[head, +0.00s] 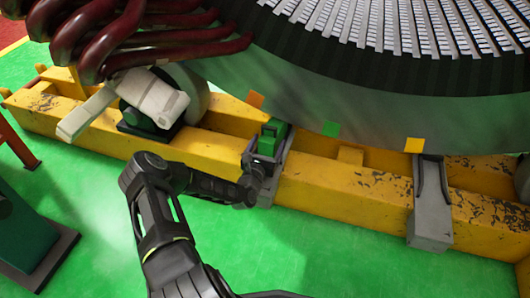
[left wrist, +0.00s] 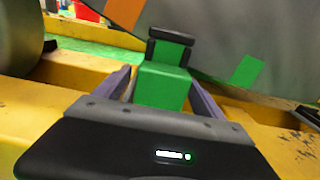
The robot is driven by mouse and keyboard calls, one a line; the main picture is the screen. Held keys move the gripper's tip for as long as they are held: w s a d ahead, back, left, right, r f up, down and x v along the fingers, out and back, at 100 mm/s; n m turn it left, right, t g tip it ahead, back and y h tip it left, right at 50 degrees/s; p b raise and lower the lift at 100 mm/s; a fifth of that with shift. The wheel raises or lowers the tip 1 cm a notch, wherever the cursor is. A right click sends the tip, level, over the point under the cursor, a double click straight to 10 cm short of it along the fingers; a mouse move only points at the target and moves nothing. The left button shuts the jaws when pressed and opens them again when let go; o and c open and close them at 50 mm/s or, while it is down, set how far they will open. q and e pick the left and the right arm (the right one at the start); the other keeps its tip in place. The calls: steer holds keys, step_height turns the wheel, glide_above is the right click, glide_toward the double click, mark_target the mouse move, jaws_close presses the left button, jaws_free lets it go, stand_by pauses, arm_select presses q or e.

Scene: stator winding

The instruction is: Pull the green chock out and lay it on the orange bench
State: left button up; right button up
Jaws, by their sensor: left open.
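The green chock (head: 268,142) sits in a grey bracket (head: 247,160) on the yellow beam, under the big round stator (head: 330,105). My right gripper is not in view.
A second grey bracket (head: 431,207) hangs on the yellow beam (head: 345,190) at right. A roller with a pale arm (head: 150,95) stands at left, below dark red pipes (head: 100,35). A dark green stand (head: 30,235) is at lower left. The green floor (head: 320,255) has free room.

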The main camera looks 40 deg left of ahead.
arm_select(q)
steer(key=shift+b+x, duration=0.45)
steer(key=shift+x, duration=1.15)
jaws_close()
